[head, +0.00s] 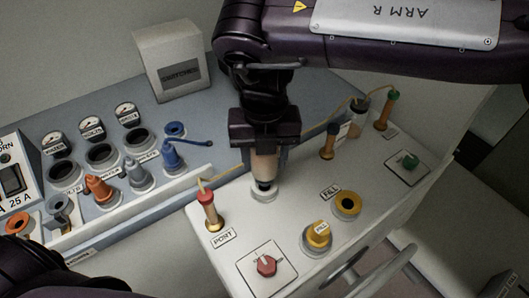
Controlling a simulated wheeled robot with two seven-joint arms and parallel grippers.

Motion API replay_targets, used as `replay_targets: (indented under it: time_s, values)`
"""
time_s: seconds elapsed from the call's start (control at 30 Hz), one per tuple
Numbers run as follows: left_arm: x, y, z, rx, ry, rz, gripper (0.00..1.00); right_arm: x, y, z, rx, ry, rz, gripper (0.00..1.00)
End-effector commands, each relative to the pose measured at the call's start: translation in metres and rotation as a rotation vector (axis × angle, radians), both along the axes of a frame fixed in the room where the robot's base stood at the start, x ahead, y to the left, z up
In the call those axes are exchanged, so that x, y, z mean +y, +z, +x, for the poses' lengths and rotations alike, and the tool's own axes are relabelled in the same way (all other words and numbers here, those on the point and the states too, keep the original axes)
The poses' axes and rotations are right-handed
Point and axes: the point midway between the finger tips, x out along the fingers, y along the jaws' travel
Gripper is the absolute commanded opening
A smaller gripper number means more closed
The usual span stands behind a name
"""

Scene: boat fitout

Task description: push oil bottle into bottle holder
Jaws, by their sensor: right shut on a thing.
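My right gripper (264,143) points down over the white console and is shut on the oil bottle (264,168). The bottle is tan and roughly upright, and its upper part is hidden by the gripper.
A thin cord runs close behind the gripper. Several sockets and gauges stand at left.

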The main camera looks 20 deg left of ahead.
Motion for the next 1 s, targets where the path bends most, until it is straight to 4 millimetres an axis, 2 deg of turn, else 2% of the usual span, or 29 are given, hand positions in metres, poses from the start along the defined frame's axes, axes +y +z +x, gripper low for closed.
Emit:
replay_targets:
  time_s: [0.4,0.87,0.9,1.0]
  values:
    - [-0.001,-0.01,0.008,-0.013,-0.001,-0.003,0.36,0.0,-0.018,0.0,0.0,0.0,0.001,0.17]
    - [-0.001,-0.011,0.008,-0.012,-0.001,-0.002,0.36,0.0,-0.021,0.0,-0.001,-0.001,0.001,0.17]
    - [-0.001,-0.011,0.008,-0.012,-0.001,-0.002,0.36,0.0,-0.021,0.0,-0.001,-0.001,0.001,0.49]
    - [-0.001,-0.011,0.007,-0.011,-0.002,-0.002,0.36,0.0,-0.021,0.0,-0.001,-0.001,0.001,0.62]
